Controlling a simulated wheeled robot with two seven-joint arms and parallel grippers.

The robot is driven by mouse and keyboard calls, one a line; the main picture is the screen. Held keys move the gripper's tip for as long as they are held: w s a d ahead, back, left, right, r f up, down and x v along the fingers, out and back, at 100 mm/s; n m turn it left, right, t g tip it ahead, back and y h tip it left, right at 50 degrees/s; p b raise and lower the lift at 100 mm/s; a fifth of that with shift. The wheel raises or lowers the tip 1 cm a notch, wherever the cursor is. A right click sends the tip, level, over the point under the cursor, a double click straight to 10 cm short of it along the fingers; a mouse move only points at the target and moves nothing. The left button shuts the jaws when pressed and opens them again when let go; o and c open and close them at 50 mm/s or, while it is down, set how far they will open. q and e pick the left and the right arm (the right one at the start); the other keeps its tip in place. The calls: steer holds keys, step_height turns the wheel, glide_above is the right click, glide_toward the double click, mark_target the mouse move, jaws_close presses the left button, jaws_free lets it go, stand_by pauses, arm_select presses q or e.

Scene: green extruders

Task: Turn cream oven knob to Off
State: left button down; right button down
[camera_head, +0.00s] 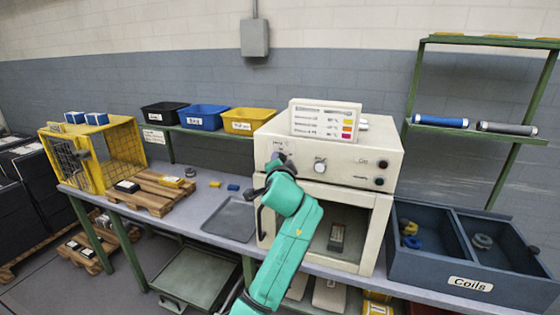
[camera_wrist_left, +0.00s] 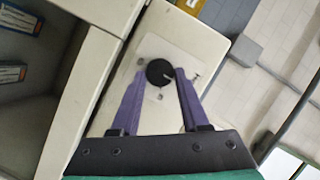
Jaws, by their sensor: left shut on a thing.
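The cream oven (camera_head: 345,150) stands on the bench with its upper panel facing me. My left gripper (camera_head: 279,161) reaches the left end of this panel and covers the knob there. In the left wrist view, the round black knob (camera_wrist_left: 160,72) sits on a pale plate, between the purple fingertips of my left gripper (camera_wrist_left: 162,75). The fingers are shut on the knob. A light pointer mark shows on the knob's lower right. The lettering around it is too small to read. My right gripper is not in view.
The oven's lower chamber is open, with a grey block (camera_head: 336,237) inside. A grey tray (camera_head: 231,219) lies left of the oven. The blue Coils bin (camera_head: 420,266) stands close on the right.

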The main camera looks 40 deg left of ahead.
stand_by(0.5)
arm_select(q)
steer(key=shift+c, duration=2)
jaws_free()
steer(key=b+v, duration=0.3)
steer(key=v, duration=1.1)
steer(key=shift+s, duration=0.25)
steer(key=shift+d, duration=0.1)
